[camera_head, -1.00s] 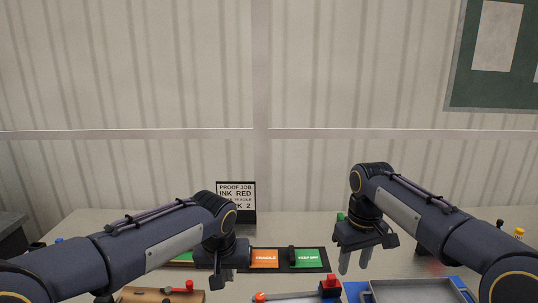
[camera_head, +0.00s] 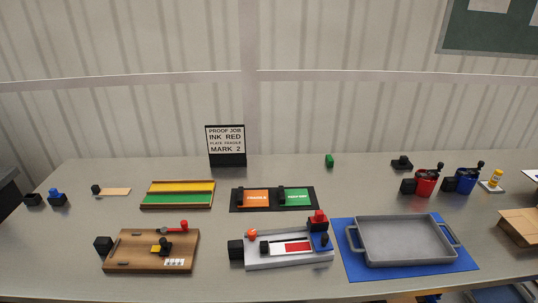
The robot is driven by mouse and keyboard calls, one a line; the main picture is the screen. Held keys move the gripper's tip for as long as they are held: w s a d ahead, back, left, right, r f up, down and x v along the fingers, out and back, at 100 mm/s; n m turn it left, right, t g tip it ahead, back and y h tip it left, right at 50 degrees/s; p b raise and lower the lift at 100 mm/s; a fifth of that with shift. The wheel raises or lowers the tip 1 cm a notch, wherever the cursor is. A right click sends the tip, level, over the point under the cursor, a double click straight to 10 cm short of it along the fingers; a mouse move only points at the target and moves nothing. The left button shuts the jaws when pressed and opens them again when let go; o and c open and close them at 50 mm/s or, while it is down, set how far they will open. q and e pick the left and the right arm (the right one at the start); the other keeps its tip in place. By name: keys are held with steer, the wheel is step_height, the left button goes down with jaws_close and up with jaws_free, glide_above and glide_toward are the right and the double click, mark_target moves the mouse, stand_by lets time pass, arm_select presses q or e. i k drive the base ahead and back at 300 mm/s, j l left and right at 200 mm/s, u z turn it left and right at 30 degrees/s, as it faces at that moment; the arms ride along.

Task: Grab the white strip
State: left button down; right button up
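A small white strip with dark marks (camera_head: 174,263) lies at the front of a wooden board (camera_head: 122,252) at the front left of the table. Another pale piece with a red panel (camera_head: 297,247) sits in the grey slotted device (camera_head: 285,262) at the front middle. I cannot tell for sure which of the two is the white strip. The board also carries a red-ended tool (camera_head: 175,227) and a small black and yellow piece (camera_head: 161,248). Neither of my grippers shows in this view.
A grey tray (camera_head: 405,262) stands on a blue mat (camera_head: 352,268) at the right. Behind are a yellow and green rack (camera_head: 178,194), orange and green plates (camera_head: 256,200) and a sign (camera_head: 226,145). Red (camera_head: 426,184) and blue (camera_head: 465,182) pots stand at the right.

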mark_target(294, 248)
steer(key=i+j, duration=0.1)
steer(key=j, duration=0.4)
steer(key=i+j+z, duration=0.1)
steer(key=j, duration=0.4)
steer(key=i+j, duration=0.15)
steer(key=j, duration=0.4)
